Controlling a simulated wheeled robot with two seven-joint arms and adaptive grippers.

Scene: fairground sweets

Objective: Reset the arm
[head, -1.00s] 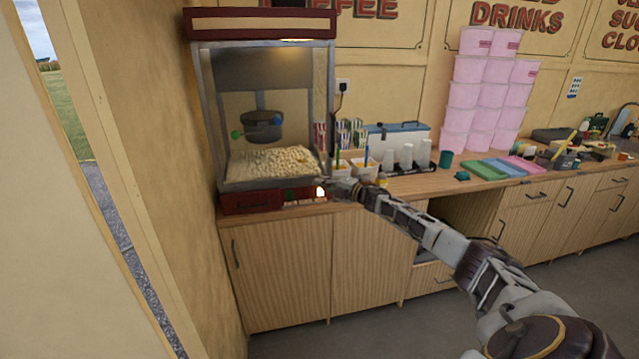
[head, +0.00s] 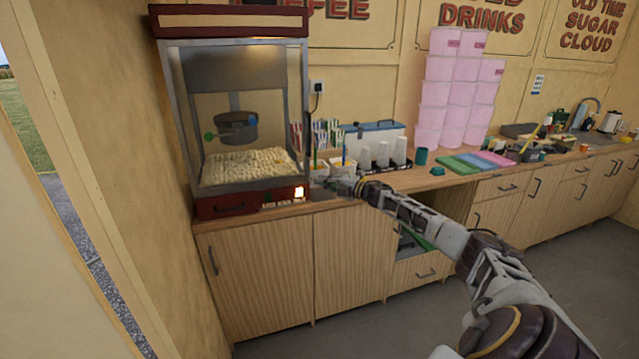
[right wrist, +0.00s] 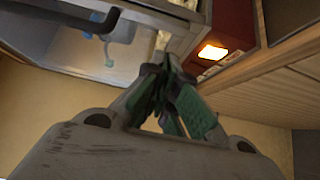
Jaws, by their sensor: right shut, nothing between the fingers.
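My right arm reaches in from the lower right of the head view, and my right gripper (head: 322,183) is at the counter's front edge, just right of the popcorn machine's lit switch (head: 299,192). In the right wrist view the right gripper (right wrist: 168,68) shows its green-padded fingers drawn together with nothing held. The popcorn machine (head: 235,203) has a red base and glass walls, with popcorn (head: 248,167) piled inside under a hanging kettle (head: 236,128). The lit switch also shows in the right wrist view (right wrist: 212,52). My left gripper is out of view.
The wooden counter (head: 400,181) runs right from the machine. On it are striped popcorn boxes (head: 327,134), white cups (head: 381,155), a teal cup (head: 421,156), coloured trays (head: 458,166) and stacked pink tubs (head: 445,93). Cabinets stand below; the floor (head: 330,338) in front is clear.

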